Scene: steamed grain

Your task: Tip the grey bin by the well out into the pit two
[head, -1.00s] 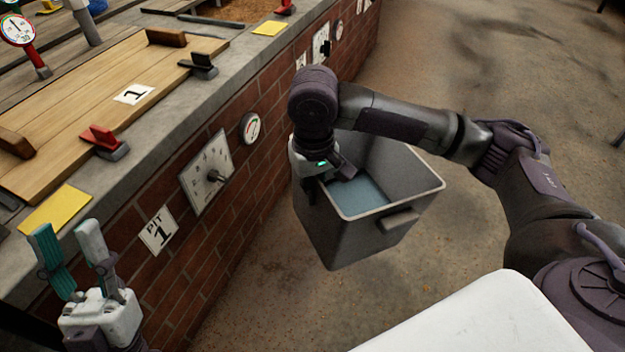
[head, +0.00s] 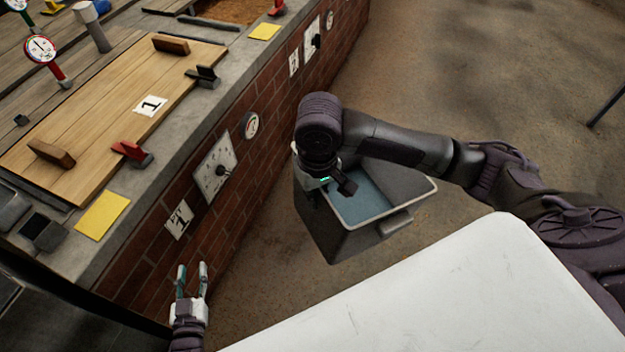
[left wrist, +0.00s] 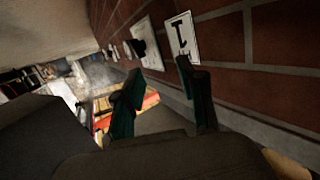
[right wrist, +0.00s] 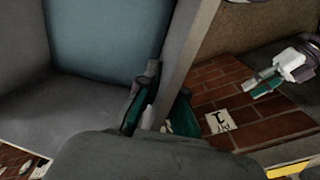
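The grey bin (head: 345,235) is an open tapered tub with a side handle, held near upright beside the brick wall. Its inside holds or shows a flat blue-grey surface (head: 365,200); I cannot tell if that is water. My right gripper (head: 328,190) is shut on the bin's rim; in the right wrist view its fingers (right wrist: 158,112) straddle the bin wall (right wrist: 188,50). My left gripper (head: 190,278) is empty, its fingers apart, near the wall below the pit 1 sign. A pit with brown contents (head: 232,8) lies at the top; I cannot confirm its number.
Pit 1 is covered by a wooden lid (head: 110,120) with blocks and clamps around it. The brick wall (head: 262,130) carries dials and signs. A white surface (head: 450,290) fills the lower right. Open floor (head: 480,80) lies to the right.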

